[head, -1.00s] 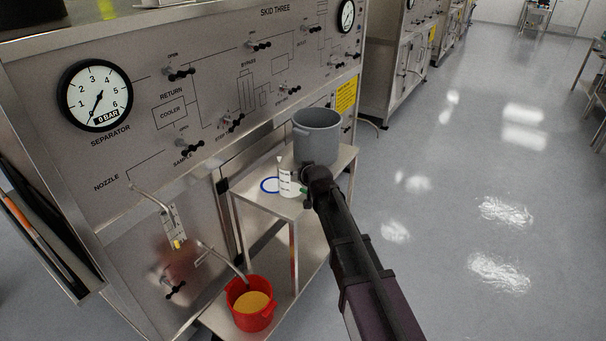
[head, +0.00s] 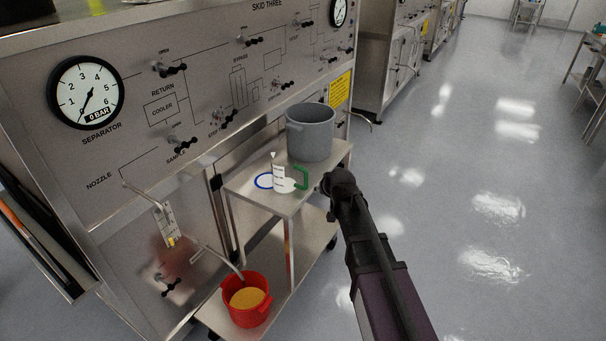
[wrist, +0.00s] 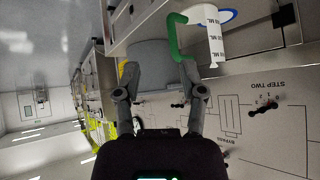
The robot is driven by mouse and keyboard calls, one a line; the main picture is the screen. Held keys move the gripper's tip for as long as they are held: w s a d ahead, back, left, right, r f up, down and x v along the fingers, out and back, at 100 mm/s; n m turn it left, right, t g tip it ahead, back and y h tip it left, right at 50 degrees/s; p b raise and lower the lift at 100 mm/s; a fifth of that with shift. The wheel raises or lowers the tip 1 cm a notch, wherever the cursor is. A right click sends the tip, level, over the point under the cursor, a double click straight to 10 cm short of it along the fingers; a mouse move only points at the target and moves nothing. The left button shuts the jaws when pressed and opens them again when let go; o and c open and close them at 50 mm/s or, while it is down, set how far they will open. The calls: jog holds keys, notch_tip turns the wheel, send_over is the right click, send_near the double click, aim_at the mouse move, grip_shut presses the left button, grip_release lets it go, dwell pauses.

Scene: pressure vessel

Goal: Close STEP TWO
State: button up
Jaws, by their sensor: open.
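The STEP TWO valve shows in the head view as a dark-handled knob (head: 225,119) on the steel panel, its label partly unreadable. In the wrist view the STEP TWO knob (wrist: 263,107) has a small numbered dial around it and lies to the right of my gripper, apart from it. My gripper (wrist: 163,92) is open, with nothing between its fingers. In the head view my gripper's end (head: 340,182) is at the right of the cart, well away from the valve; its fingers are hidden there. The knob's exact setting is too small to read.
A cart (head: 240,187) stands before the panel. It carries a grey pot (head: 310,140) and a white measuring jug (head: 282,178) with a green handle. A red bucket (head: 246,315) with yellow contents is lower down. Other valves and a gauge (head: 87,93) are on the panel. Floor at right is clear.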

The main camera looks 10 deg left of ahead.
jog(key=s+d+f+m+g+h, duration=0.1)
jog(key=s+d+g, duration=0.3)
jog(key=s+d, duration=0.7)
jog(key=s+d+f+m+g+h, duration=0.1)
jog(key=s+d+f+g, duration=0.3)
jog(key=s+d, duration=0.7)
jog(key=shift+s+d+f+m+h, duration=0.2)
jog(key=shift+s+m+h, duration=0.3)
jog(key=shift+s, duration=0.5)
jog(key=shift+s, duration=0.1)
